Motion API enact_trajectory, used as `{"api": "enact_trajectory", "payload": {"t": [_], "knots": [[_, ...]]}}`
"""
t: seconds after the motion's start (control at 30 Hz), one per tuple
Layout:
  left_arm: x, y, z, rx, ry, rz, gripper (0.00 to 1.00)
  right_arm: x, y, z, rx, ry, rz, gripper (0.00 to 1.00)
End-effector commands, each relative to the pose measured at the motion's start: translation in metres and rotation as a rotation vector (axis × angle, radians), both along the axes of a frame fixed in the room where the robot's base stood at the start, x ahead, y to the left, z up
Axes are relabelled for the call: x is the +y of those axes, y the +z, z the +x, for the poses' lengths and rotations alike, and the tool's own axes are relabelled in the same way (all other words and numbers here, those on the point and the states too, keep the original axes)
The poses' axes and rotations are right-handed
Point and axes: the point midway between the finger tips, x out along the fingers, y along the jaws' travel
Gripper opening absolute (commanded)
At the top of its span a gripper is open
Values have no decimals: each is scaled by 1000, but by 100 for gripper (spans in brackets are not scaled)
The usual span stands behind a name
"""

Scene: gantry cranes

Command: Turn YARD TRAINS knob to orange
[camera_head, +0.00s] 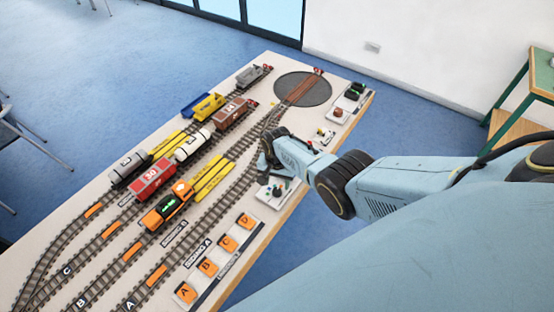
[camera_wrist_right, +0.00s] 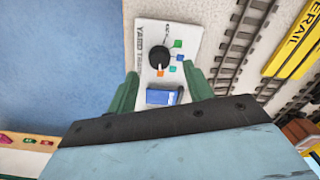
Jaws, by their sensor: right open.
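The YARD TRAINS panel is a white plate (camera_wrist_right: 145,52) in the right wrist view, with a round black knob (camera_wrist_right: 159,58) on it. I cannot tell clearly which mark the knob points at. My right gripper (camera_wrist_right: 162,74) is open, its two green fingers either side of the panel's lower part, apart from the knob. In the head view my right gripper (camera_head: 266,168) hangs over the panel (camera_head: 273,194) and hides part of it. My left gripper is not in view.
A blue switch (camera_wrist_right: 161,96) lies between the fingers. Train tracks with wagons and an orange locomotive (camera_head: 167,207) fill the table beside the panel. Orange lettered buttons (camera_head: 207,267) stand along the near edge. Other small panels (camera_head: 338,113) lie toward the turntable (camera_head: 302,89).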

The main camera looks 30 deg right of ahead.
Motion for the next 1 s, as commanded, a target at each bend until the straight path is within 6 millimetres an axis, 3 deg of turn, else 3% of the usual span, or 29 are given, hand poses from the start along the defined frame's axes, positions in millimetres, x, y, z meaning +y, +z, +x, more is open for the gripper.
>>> {"api": "enact_trajectory", "payload": {"t": [0.03, 0.17, 0.4, 0.7, 1.0], "knots": [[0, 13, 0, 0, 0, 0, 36, 0, 15, 0, -1, 0, 0, 51], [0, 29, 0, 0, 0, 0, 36, 0, 42, 0, -3, -1, 0, 51], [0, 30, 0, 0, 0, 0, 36, 0, 70, 0, -2, 1, -1, 51], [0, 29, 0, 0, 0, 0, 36, 0, 90, 0, 1, 0, -1, 51], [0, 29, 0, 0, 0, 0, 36, 0, 92, 0, 1, 0, -1, 51]]}}
